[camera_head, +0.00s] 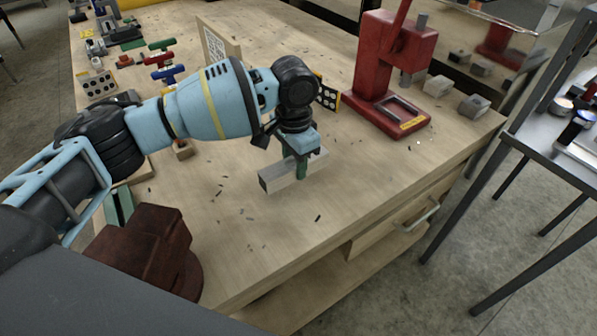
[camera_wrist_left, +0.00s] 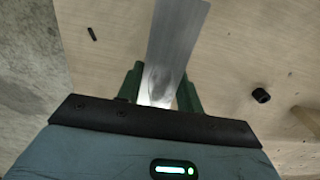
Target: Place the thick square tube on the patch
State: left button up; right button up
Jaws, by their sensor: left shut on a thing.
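My left gripper (camera_head: 297,172) is shut on a grey metal square tube (camera_head: 277,178), held level above the wooden workbench near its middle. In the left wrist view the tube (camera_wrist_left: 178,38) runs up and away between the green fingers of the gripper (camera_wrist_left: 160,92). How far the tube is from the bench top is hard to tell. I cannot make out a patch for certain in either view. My right gripper is not in view.
A red press (camera_head: 390,75) stands at the bench's right, with several metal blocks (camera_head: 437,86) beside it. A dark red vise (camera_head: 145,245) is at the near left. Clamps (camera_head: 160,60) lie at the far left. The workbench (camera_head: 330,225) near the tube is mostly clear, with small shavings.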

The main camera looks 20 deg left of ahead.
pick_arm(q)
jog(key=shift+w+d, duration=0.1)
jog(key=shift+d, duration=0.2)
jog(key=shift+f, duration=1.75)
jog(key=shift+d+f, duration=0.1)
jog(key=shift+f, duration=0.05)
jog(key=o, duration=1.1)
jog(key=shift+c, duration=0.2)
notch_tip(320, 180, up, 12)
jog(key=shift+r+p, duration=0.1)
jog(key=shift+p, duration=0.25)
